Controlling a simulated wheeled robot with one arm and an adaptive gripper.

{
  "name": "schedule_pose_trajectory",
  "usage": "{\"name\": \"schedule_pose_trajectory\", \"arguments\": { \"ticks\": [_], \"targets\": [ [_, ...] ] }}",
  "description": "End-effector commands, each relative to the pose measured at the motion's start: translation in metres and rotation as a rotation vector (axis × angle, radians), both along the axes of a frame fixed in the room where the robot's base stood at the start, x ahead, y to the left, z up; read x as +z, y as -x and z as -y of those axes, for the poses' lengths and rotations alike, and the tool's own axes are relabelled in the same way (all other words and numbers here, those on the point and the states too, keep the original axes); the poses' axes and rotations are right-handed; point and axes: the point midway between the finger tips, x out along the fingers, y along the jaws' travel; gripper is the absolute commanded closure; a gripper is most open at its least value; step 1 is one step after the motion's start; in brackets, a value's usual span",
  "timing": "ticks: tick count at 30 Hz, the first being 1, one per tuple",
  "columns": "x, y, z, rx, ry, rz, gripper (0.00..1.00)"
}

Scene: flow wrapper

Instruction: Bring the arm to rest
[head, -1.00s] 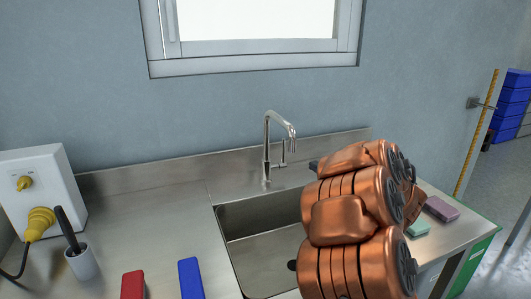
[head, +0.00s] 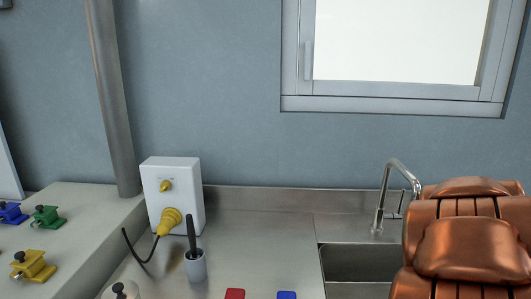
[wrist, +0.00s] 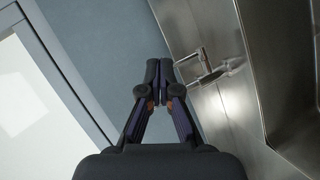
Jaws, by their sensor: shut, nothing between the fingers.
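My gripper (wrist: 158,72) shows in the wrist view with its fingertips together and nothing between them. It points towards the blue wall, beside the steel tap (wrist: 203,68) and the sink area, and looks clear of them. In the head view my copper-coloured arm fills the lower right corner, in front of the right part of the sink (head: 355,264). The gripper itself does not show in the head view.
The steel tap (head: 385,205) stands behind the sink, close to my arm. A white box (head: 172,190) with a yellow plug, a grey cup (head: 195,266), a red block (head: 235,294) and a blue block (head: 287,295) are on the counter. Coloured clamps lie on the left ledge.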

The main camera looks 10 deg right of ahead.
Motion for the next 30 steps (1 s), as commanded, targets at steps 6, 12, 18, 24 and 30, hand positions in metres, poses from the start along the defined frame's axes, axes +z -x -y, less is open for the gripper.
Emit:
{"name": "schedule_pose_trajectory", "arguments": {
  "ticks": [6,12,18,24,30],
  "targets": [
    [-0.004,0.027,-0.043,-0.172,-0.211,-0.046,1.0],
    [-0.023,0.062,-0.099,-0.311,-0.424,-0.122,1.0],
    [-0.047,0.11,-0.17,-0.431,-0.638,-0.253,1.0],
    [-0.065,0.172,-0.252,-0.529,-0.822,-0.444,1.0],
    [-0.07,0.247,-0.327,-0.606,-0.941,-0.679,1.0]
  ]
}}
